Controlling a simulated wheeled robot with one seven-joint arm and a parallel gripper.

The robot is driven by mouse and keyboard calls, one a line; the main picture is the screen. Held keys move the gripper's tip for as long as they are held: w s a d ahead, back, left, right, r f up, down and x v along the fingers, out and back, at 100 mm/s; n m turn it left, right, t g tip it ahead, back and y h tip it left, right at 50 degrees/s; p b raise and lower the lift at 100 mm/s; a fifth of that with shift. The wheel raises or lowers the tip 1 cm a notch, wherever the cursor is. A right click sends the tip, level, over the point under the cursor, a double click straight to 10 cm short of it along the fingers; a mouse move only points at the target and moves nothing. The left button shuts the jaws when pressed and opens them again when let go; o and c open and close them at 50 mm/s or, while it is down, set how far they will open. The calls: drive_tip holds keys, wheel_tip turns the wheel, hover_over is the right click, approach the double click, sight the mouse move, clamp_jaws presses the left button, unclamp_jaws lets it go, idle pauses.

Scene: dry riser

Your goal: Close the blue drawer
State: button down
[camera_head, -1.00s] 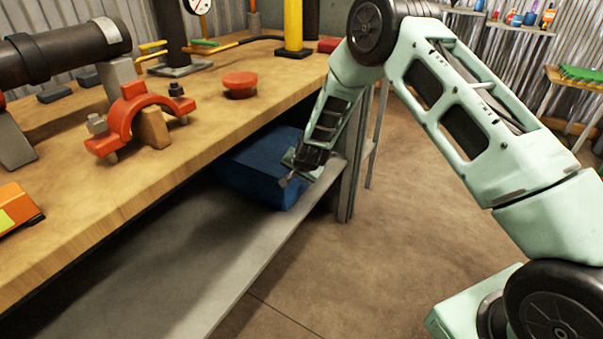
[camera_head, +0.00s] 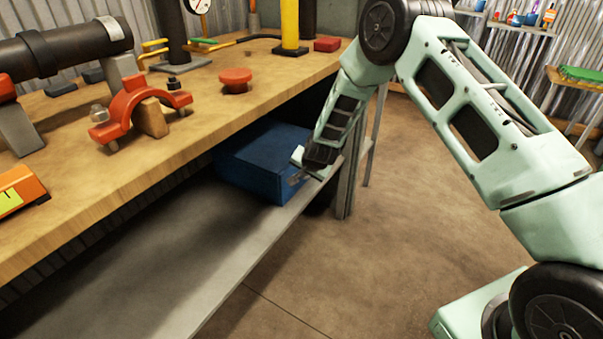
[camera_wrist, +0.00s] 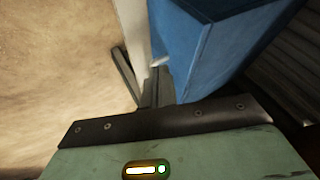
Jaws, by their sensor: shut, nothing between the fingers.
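The blue drawer (camera_head: 262,165) looks like a blue box on the lower shelf under the workbench top. Its front face is at the shelf's open side, and its far end is partly hidden behind my arm. My gripper (camera_head: 298,178) is at the right part of the drawer's front, fingers close to it. In the wrist view the drawer (camera_wrist: 215,45) fills the upper middle and right, and my gripper's fingers (camera_wrist: 158,72) are shut and empty beside its near edge. I cannot tell whether they touch it.
The workbench top (camera_head: 190,115) overhangs the drawer and carries a red clamp (camera_head: 135,105), a red knob (camera_head: 235,78) and pipes. The grey lower shelf (camera_head: 170,270) is bare left of the drawer. A grey bench leg (camera_head: 349,185) stands right of my gripper. The floor is clear.

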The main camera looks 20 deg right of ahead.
drive_tip(key=p+v, duration=0.2)
drive_tip(key=v, duration=0.7)
drive_tip(key=s+a+r+n+g+y, duration=0.3)
drive_tip(key=s+a+r+n, duration=0.5)
drive_tip(key=s+a+r, duration=0.6)
drive_tip(key=s+d+r+n+g+h, duration=0.15)
drive_tip(key=s+n, duration=0.35)
drive_tip(key=s, duration=0.9)
drive_tip(key=s+r+n+g+h, duration=0.1)
drive_tip(key=s+r+n+g, duration=0.2)
drive_tip(key=s, duration=1)
wheel_tip(320, 180, up, 20)
drive_tip(key=p, duration=2)
drive_tip(key=shift+n, duration=0.4)
